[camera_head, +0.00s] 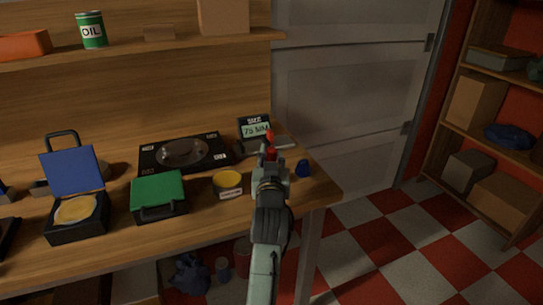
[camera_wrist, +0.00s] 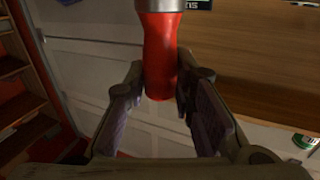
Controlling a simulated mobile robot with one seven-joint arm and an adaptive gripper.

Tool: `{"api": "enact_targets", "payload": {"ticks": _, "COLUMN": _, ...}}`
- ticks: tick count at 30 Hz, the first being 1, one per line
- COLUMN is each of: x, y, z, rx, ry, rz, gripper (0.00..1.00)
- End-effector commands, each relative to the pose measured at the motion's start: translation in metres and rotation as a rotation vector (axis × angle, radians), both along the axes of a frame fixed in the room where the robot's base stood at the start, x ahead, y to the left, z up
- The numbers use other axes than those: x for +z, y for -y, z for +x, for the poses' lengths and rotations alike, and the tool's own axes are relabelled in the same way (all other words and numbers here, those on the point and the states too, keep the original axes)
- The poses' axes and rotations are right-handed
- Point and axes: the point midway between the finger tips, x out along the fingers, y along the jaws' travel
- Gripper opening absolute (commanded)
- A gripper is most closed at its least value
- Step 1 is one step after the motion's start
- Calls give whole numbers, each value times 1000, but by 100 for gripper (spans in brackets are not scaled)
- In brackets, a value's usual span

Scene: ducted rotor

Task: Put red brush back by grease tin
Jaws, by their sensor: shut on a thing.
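The red brush (camera_wrist: 161,55) is in my gripper (camera_wrist: 160,88), with its red handle between the two fingers and a metal collar at the top edge of the wrist view. In the head view a bit of red brush (camera_head: 270,137) shows just beyond my gripper (camera_head: 271,165), above the right part of the workbench. Its bristles cannot be made out. The grease tin (camera_head: 229,190), round with a yellow top and a pale label, stands on the bench to the left of my gripper, apart from it.
A green case (camera_head: 158,194) stands left of the tin, and an open black case with a blue lid (camera_head: 72,171) further left. Behind are a black plate with a round disc (camera_head: 184,153) and a "75 MM" gauge (camera_head: 255,131).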

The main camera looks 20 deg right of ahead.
Motion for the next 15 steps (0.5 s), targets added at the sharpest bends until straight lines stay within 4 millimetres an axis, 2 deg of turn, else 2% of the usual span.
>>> {"api": "enact_targets", "payload": {"ticks": 4, "x": -3, "y": 0, "z": 0, "rx": 0, "ry": 0, "rz": 0, "gripper": 0}}
{"api": "enact_targets", "payload": {"ticks": 5, "x": -3, "y": 0, "z": 0, "rx": 0, "ry": 0, "rz": 0, "gripper": 25}}
{"api": "enact_targets", "payload": {"ticks": 13, "x": -2, "y": 0, "z": 0, "rx": 0, "ry": 0, "rz": 0, "gripper": 43}}
{"api": "enact_targets", "payload": {"ticks": 15, "x": -2, "y": 0, "z": 0, "rx": 0, "ry": 0, "rz": 0, "gripper": 43}}
